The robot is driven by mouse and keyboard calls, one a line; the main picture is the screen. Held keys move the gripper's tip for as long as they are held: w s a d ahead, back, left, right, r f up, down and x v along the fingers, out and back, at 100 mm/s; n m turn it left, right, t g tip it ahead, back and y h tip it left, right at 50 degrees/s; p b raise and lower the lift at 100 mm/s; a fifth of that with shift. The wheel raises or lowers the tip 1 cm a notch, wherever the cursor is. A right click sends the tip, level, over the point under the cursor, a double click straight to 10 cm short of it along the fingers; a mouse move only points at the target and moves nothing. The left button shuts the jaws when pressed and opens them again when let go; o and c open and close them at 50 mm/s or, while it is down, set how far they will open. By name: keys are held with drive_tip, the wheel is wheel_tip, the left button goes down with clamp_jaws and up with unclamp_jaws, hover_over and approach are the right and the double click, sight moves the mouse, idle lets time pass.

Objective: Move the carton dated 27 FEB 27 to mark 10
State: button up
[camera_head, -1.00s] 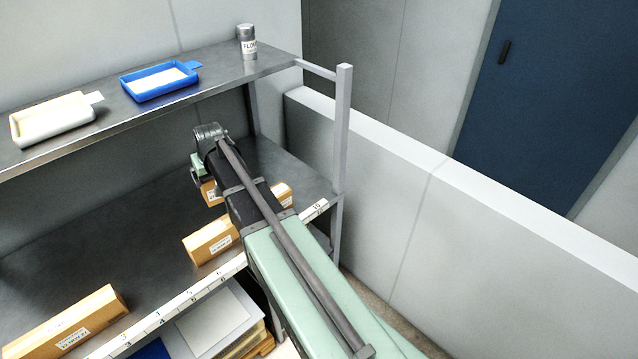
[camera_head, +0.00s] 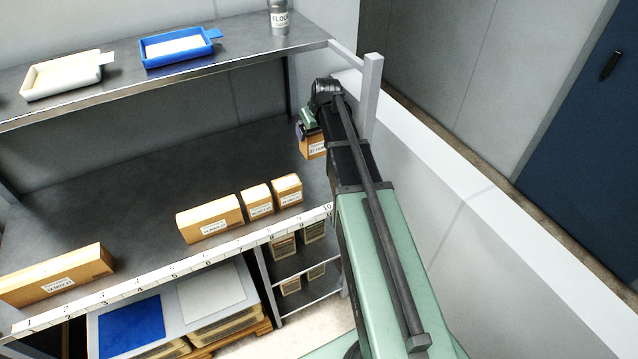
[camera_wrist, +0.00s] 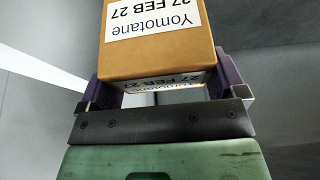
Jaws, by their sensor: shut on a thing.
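My gripper (camera_head: 305,133) is shut on an orange-brown carton (camera_head: 314,149) near the right end of the middle shelf. In the wrist view the carton (camera_wrist: 158,52) sits between the purple fingers, and its white label reads Yomotane 27 FEB 27. My arm partly hides the carton in the head view; I cannot tell whether it touches the shelf. Mark 10 (camera_head: 327,208) is on the white number strip along the shelf's front edge, at its right end. The carton is farther back than the strip.
A long carton (camera_head: 208,219) and two small cartons, one (camera_head: 257,202) beside the other (camera_head: 287,191), stand near the front edge left of mark 10. Another long carton (camera_head: 58,277) is at far left. A shelf post (camera_head: 371,90) rises at right. The middle shelf's back area is clear.

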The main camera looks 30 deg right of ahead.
wheel_tip(320, 180, down, 19)
drive_tip(key=b, duration=1.6)
drive_tip(key=shift+r, duration=0.55)
drive_tip(key=shift+f, duration=0.25)
drive_tip(key=o, duration=0.7)
drive_tip(key=shift+r, duration=0.15)
